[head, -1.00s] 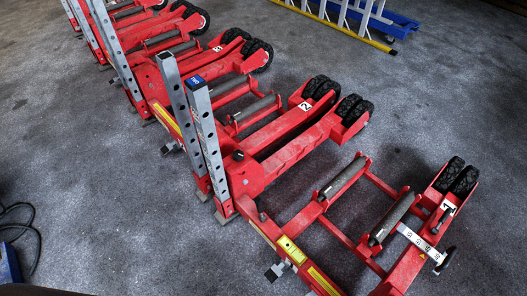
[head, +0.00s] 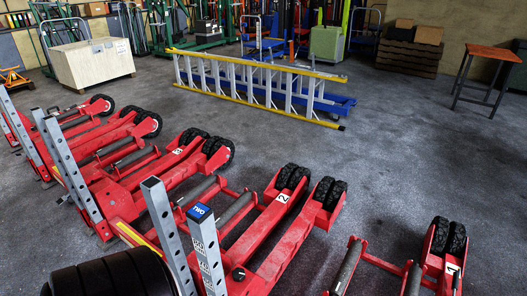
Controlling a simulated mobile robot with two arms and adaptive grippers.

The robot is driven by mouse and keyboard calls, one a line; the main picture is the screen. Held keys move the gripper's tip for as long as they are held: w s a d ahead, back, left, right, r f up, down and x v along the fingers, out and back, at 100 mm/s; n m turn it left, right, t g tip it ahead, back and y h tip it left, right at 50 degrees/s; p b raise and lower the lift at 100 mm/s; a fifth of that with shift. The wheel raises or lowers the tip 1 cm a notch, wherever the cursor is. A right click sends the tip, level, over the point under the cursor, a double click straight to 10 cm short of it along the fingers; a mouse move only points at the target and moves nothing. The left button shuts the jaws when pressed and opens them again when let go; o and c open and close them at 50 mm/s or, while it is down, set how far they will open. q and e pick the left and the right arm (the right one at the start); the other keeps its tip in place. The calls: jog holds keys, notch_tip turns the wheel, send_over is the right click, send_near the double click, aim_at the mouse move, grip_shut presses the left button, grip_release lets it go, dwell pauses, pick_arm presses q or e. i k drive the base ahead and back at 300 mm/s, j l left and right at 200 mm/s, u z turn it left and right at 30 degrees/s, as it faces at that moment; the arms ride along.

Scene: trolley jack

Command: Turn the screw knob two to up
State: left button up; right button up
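The red jack marked 2 (head: 272,228) stands on the floor at the lower middle of the head view, with black double wheels at its far end. A grey perforated post with a blue cap reading TWO (head: 199,212) rises at its near end. A small black knob (head: 239,274) sits on the red frame just right of this post, low in the picture. I cannot tell its turned position, or whether it is the screw knob. The jack's near base is cut off by the lower edge. Neither of my grippers is in view.
Another red jack marked 1 (head: 450,268) stands at the lower right. Several similar red jacks line up to the left. A yellow and grey ladder (head: 262,90) lies behind. A dark ribbed form fills the lower left corner. Grey floor is free at the right.

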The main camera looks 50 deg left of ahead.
aim_at(238, 274)
jog(key=k+j+z, duration=0.1)
jog(key=j, duration=0.4)
jog(key=k+j+z, duration=0.15)
jog(key=k+j, duration=0.2)
jog(key=j, duration=0.15)
jog(key=k+j+z, duration=0.1)
jog(key=k+j, duration=0.15)
jog(key=j, duration=0.25)
jog(key=k+j+z, duration=0.1)
jog(key=k+j, duration=0.15)
jog(key=j, duration=0.2)
jog(key=k+j+z, duration=0.15)
jog(key=k+j, duration=0.15)
jog(key=j, duration=0.1)
